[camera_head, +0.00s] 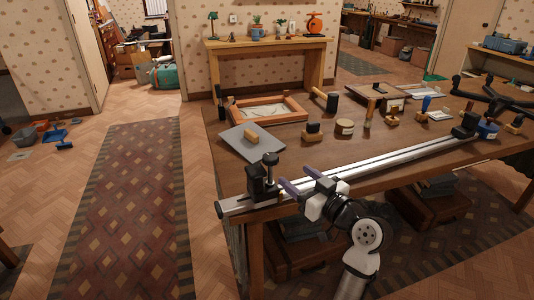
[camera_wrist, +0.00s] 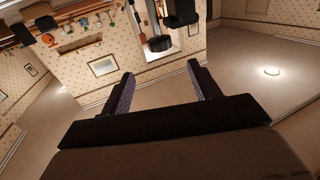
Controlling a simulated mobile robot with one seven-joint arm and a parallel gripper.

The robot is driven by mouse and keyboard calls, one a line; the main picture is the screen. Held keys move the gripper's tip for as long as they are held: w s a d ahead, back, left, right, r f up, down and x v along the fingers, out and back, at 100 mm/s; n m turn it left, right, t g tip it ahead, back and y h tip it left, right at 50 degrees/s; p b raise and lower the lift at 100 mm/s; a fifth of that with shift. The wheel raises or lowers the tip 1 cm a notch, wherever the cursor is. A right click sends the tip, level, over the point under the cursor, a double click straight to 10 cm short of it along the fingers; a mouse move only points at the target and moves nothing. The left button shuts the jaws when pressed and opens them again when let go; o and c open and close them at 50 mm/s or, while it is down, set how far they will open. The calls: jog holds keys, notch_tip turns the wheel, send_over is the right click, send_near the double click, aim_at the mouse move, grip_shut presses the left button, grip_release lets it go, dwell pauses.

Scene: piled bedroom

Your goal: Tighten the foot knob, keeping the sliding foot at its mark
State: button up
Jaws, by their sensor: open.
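A long silver clamp bar (camera_head: 360,165) lies along the table's front edge. A black sliding foot (camera_head: 262,188) sits near its left end, with a black foot knob (camera_head: 269,160) standing on top. My gripper (camera_head: 299,180) is just right of the foot, over the bar, its fingers pointing left and apart from the knob. In the wrist view my gripper (camera_wrist: 162,70) is open with nothing between its fingers. I cannot make out the mark.
The wooden table (camera_head: 350,150) holds a grey board (camera_head: 240,145) with a wooden block, a wooden frame tray (camera_head: 265,112), a mallet (camera_head: 325,98) and several small tools behind the bar. A black end piece (camera_head: 466,125) sits at the bar's right end.

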aim_at(266, 154)
jog(key=p+x, duration=0.4)
jog(key=x, duration=0.9)
jog(key=shift+w+a, duration=0.2)
jog(key=shift+a, duration=0.1)
jog(key=c, duration=1)
